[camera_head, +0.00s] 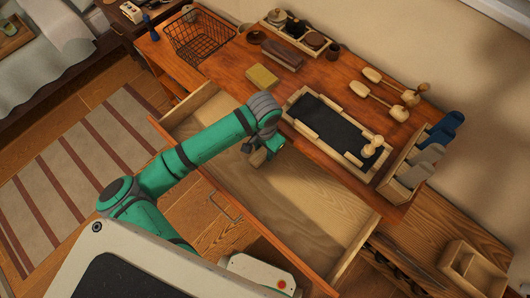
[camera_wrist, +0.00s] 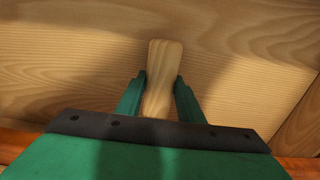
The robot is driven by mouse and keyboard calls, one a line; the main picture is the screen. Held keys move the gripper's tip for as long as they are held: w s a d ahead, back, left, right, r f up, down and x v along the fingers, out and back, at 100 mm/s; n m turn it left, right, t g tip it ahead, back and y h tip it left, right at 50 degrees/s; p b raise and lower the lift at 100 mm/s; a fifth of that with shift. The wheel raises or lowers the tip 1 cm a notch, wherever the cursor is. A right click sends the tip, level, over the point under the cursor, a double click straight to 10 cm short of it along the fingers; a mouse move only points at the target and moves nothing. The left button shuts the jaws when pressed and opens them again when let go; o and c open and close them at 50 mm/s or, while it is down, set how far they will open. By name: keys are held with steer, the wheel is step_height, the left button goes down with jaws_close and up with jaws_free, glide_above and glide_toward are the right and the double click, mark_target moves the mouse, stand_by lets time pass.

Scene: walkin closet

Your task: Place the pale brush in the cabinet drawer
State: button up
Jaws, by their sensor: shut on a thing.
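The cabinet drawer (camera_head: 320,205) is pulled open below the wooden top, and its bare wooden bottom shows. My green arm reaches over it. My gripper (camera_head: 262,153) is inside or just above the drawer opening, toward the cabinet side. In the wrist view my gripper (camera_wrist: 160,95) is shut on a pale wooden piece, the pale brush (camera_wrist: 163,65), with its rounded end pointing away from me. The drawer's wood (camera_wrist: 245,60) fills the view behind it. The brush's other end is hidden by the gripper, and I cannot tell whether the brush touches the drawer bottom.
The cabinet top (camera_head: 215,68) holds a wire basket (camera_head: 200,38), a yellow block (camera_head: 262,77), a dark-lined tray (camera_head: 330,130), wooden brushes (camera_head: 385,90) and a rack of shoe-like items (camera_head: 415,165). The drawer's front panel (camera_head: 250,222) lies below the arm. The drawer's right part is empty.

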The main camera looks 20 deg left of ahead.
mark_target(265, 151)
steer(key=shift+d+f, duration=0.15)
steer(key=shift+f, duration=1.1)
steer(key=shift+f, duration=0.1)
steer(key=o, duration=1.1)
step_height(265, 151, up, 12)
steer(key=shift+r, duration=0.1)
